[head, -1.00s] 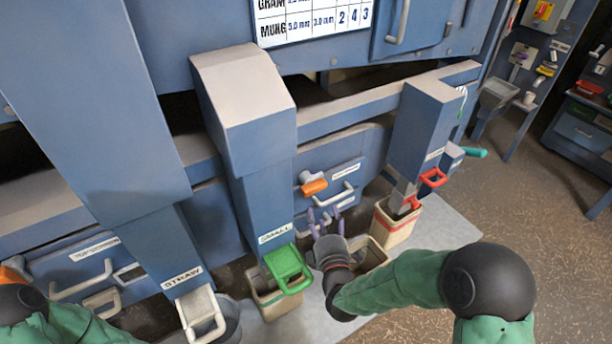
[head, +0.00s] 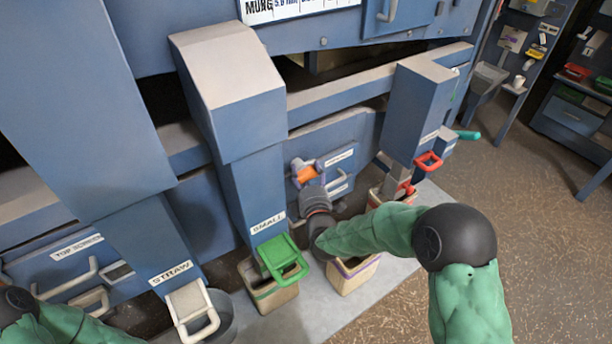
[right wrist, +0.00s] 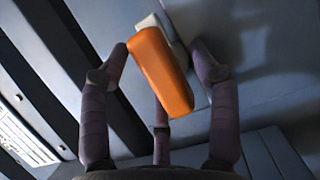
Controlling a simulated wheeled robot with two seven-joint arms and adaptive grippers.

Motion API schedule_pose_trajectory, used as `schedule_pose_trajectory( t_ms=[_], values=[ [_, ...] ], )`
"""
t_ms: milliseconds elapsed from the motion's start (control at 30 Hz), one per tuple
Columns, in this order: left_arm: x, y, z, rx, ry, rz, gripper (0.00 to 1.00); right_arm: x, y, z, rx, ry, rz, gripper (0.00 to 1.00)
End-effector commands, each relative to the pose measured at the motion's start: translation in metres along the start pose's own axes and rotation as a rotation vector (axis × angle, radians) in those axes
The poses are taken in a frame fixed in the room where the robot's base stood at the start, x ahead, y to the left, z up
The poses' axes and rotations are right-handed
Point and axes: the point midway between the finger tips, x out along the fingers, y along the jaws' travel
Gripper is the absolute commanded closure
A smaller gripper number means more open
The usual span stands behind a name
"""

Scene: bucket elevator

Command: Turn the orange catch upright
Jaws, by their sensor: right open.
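The orange catch (head: 307,174) sits on the blue machine panel, between the chute labelled SMALL and the red-handled chute. In the right wrist view the orange catch (right wrist: 160,70) is a tilted bar on a pale mount (right wrist: 155,25). My right gripper (head: 305,172) is at the catch, and its wrist hides part of the panel. In the right wrist view its fingers (right wrist: 165,70) are open on both sides of the catch, with a third finger below it. Whether any finger touches it, I cannot tell. My left arm shows at the lower left, but its gripper is out of view.
A green handle (head: 283,257) on the SMALL chute hangs over a bucket (head: 268,295). Another bucket (head: 352,277) stands under my right forearm. A red handle (head: 428,161) and a white STRAW handle (head: 195,312) flank the area. Open floor lies to the right.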

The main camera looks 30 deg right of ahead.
Motion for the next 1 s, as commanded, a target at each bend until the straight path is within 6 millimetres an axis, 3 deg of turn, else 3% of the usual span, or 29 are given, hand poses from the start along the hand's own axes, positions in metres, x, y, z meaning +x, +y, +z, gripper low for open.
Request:
schedule_pose_trajectory(
  t_ms=[367,500,567,1000],
  values=[
    [0.0009,-0.0003,-0.0002,0.000,0.000,0.000,0.51,0.0048,0.0008,0.0000,0.000,0.000,0.001,0.41],
    [0.0010,-0.0004,-0.0002,0.000,0.000,0.000,0.51,0.0047,0.0008,0.0000,0.000,0.000,0.001,0.80],
    [0.0010,-0.0004,-0.0002,0.000,0.000,0.000,0.51,0.0047,0.0007,0.0000,0.000,0.000,0.001,0.95],
    [-0.0040,0.0014,0.0000,0.000,0.000,0.000,0.51,0.0047,0.0015,0.0001,0.063,0.001,-0.027,0.95]
  ],
)
